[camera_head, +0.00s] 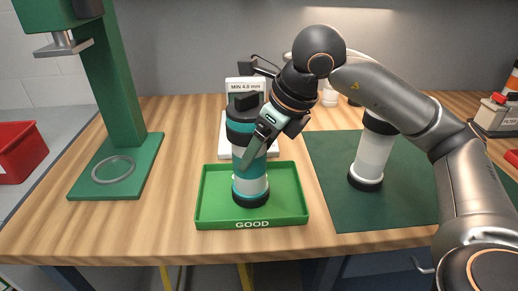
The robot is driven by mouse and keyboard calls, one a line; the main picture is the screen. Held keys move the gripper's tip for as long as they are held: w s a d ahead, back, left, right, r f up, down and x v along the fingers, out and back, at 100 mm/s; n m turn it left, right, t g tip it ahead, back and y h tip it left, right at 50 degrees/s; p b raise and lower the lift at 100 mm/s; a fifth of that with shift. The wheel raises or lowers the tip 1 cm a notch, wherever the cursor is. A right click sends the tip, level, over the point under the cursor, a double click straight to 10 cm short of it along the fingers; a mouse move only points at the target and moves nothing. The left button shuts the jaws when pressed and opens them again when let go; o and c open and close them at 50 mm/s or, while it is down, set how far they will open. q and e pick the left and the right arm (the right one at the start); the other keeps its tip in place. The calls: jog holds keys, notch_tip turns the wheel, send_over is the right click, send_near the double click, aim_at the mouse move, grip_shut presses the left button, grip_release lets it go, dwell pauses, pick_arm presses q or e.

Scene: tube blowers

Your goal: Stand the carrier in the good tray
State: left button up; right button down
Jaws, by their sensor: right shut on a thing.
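A carrier (251,187), a teal and white cylinder with a black base and black top, stands upright in the green tray marked GOOD (252,225). Its base looks to be on the tray floor, though I cannot tell if it fully rests there. My right gripper (252,152) comes down from the upper right and is shut on the carrier's upper part. The gripper hides part of the carrier's right side. My left gripper is not in view.
A white and black cylinder (373,153) stands on a dark green mat (415,198) at right. A green press stand (120,130) is at left. A sign reading MIN 4.0 mm (245,85) stands behind the tray. A red bin (20,150) is far left. Bare wood lies in front.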

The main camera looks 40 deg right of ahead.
jog(key=shift+f, duration=0.2)
grip_release()
jog(key=shift+s+r, duration=0.1)
jog(key=shift+r, duration=0.5)
jog(key=p+v, duration=0.2)
jog(key=v, duration=0.9)
jog(key=shift+s, duration=0.15)
